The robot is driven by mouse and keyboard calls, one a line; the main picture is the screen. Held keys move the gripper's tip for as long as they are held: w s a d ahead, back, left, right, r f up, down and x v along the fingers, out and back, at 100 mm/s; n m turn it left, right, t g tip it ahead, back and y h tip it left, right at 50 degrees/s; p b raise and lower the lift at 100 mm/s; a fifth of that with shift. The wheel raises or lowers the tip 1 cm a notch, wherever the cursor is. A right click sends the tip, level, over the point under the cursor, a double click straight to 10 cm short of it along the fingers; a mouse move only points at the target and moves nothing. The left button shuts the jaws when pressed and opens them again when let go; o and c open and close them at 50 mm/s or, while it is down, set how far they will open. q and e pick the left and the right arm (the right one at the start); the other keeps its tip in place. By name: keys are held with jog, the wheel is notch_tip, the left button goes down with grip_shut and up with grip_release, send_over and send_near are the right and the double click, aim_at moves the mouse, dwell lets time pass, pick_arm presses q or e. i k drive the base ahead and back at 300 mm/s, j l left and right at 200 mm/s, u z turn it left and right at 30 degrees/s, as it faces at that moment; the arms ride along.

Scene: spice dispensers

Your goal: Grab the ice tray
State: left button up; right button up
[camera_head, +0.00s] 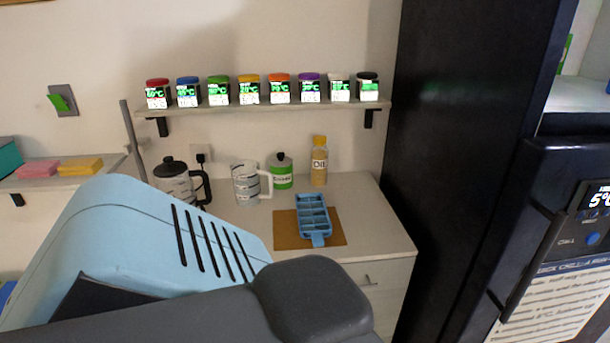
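The blue ice tray (313,216) lies on a brown board (291,232) on the light counter (365,222), with its handle end toward me. Its compartments look empty, but they are small in this view. A large light-blue and dark-grey part of my own body fills the lower left foreground and hides the left front of the counter. Neither of my grippers shows in the head view, and nothing touches the tray.
Behind the tray stand an oil bottle (319,163), a green canister (282,172), a striped jug (246,184) and a black-lidded pitcher (174,181). A wall shelf (300,107) holds several spice jars. A black fridge (450,150) borders the counter's right.

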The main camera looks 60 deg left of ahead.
aim_at(314, 221)
jog(key=k+j, duration=0.15)
jog(key=j, duration=0.2)
jog(key=k+j, duration=0.1)
jog(key=j, duration=0.3)
jog(key=k+j, duration=0.15)
jog(key=j, duration=0.2)
jog(key=k+j, duration=0.15)
jog(key=j, duration=0.2)
jog(key=k+j, duration=0.15)
jog(key=j, duration=0.25)
jog(key=z, duration=0.05)
